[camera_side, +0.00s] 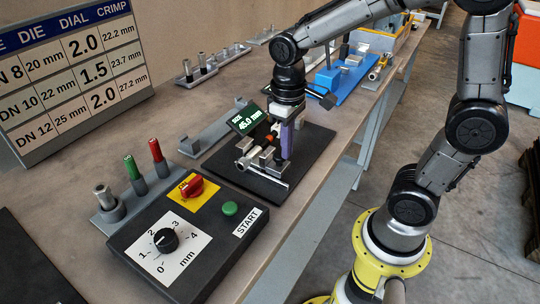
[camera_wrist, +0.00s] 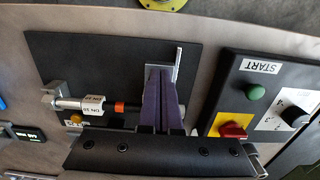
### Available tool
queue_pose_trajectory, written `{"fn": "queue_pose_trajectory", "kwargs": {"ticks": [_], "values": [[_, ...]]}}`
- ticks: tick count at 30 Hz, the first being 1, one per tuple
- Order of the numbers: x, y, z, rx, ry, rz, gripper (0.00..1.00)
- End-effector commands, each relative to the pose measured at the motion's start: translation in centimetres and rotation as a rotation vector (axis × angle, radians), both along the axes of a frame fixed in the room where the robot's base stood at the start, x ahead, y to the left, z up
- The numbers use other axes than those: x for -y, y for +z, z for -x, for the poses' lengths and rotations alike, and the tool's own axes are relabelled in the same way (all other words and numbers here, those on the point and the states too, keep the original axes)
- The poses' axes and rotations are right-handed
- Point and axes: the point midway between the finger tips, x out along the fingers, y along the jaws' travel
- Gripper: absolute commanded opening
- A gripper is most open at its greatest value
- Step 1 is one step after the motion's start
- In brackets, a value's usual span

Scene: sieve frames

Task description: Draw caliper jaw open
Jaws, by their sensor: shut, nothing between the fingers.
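The caliper station is a black plate (camera_side: 315,150) with metal jaw blocks (camera_side: 247,163) and a small display (camera_side: 246,119) reading 45.0 mm. My gripper (camera_side: 286,154) points down over the plate, beside the metal parts. In the wrist view, its purple fingers (camera_wrist: 161,74) are together with nothing between them. A grey metal bar (camera_wrist: 178,62) stands right by the fingertips; whether they touch is unclear. A silver fitting with white labels (camera_wrist: 80,103) and an orange band (camera_wrist: 122,107) lies left of the fingers. The dark wrist body hides part of the caliper.
A black control box (camera_side: 215,238) with a dial, red switch and green button stands close to the plate. A rack with red and green pegs (camera_side: 140,182) is at left. A size chart (camera_side: 70,70) stands behind. A blue fixture (camera_side: 345,80) lies farther along the bench.

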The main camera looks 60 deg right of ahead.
Motion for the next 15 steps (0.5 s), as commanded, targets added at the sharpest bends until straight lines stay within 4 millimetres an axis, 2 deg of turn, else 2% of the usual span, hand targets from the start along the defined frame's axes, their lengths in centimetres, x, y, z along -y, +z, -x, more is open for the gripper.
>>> {"fn": "queue_pose_trajectory", "kwargs": {"ticks": [15], "values": [[0.0,4.2,-0.4,0.02,0.0,0.0,0.0]]}}
